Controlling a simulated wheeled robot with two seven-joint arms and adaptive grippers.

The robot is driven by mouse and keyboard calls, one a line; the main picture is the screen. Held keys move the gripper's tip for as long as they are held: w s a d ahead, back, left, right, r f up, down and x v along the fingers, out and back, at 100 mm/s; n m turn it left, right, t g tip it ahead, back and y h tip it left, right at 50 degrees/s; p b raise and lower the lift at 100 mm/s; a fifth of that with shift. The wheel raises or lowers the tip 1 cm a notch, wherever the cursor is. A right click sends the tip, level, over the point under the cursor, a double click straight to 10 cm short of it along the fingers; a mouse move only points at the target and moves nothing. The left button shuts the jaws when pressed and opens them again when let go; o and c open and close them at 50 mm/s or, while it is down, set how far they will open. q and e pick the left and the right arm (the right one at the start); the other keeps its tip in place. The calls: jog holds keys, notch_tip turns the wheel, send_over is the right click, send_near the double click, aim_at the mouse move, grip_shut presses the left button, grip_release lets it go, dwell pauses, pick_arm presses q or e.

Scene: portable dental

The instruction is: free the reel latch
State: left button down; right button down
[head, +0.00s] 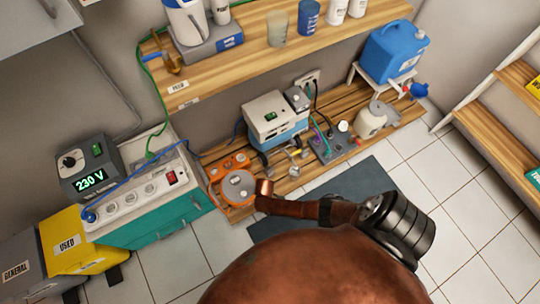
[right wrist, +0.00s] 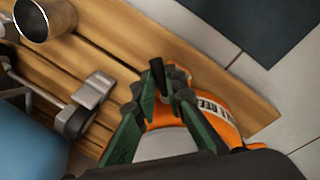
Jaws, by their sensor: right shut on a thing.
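The orange reel with its grey round face (head: 238,187) sits at the left front of the low slatted bench. In the right wrist view the reel's orange body (right wrist: 222,110) carries a partly hidden label ending in "REEL". My right gripper (right wrist: 161,82) is over the reel, its green fingers closed around a small upright black latch (right wrist: 157,72). The latch's lower part is hidden between the fingertips. In the head view my brown arm reaches left to the reel, and the fingers cannot be made out there. My left gripper is in neither view.
A white and blue unit (head: 275,118) stands behind on the bench. A grey metal clamp-like part (right wrist: 93,92) and a round metal cup (right wrist: 45,17) are near the gripper. A teal case with a power strip (head: 140,195) stands left. A dark mat (head: 370,178) lies in front.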

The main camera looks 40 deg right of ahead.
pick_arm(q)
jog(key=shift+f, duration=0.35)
pick_arm(e)
jog(key=a+m, duration=0.1)
jog(key=m, duration=0.2)
jog(key=a+m+g, duration=0.1)
jog(key=m, duration=0.2)
jog(key=a+m, duration=0.1)
jog(key=m, duration=0.2)
jog(key=shift+s+g, duration=0.2)
jog(key=shift+g, duration=0.2)
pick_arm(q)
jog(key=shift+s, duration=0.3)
pick_arm(e)
jog(key=shift+m, duration=0.3)
jog(key=c, duration=2)
grip_release()
jog(key=shift+w, duration=0.1)
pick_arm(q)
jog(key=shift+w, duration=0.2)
pick_arm(e)
jog(key=r, duration=0.4)
jog(key=a+r, duration=0.1)
jog(key=r, duration=0.3)
jog(key=a+r, duration=0.1)
jog(key=r, duration=0.2)
jog(key=shift+w+a+r, duration=0.1)
jog(key=shift+w+r, duration=0.2)
jog(key=shift+r, duration=0.1)
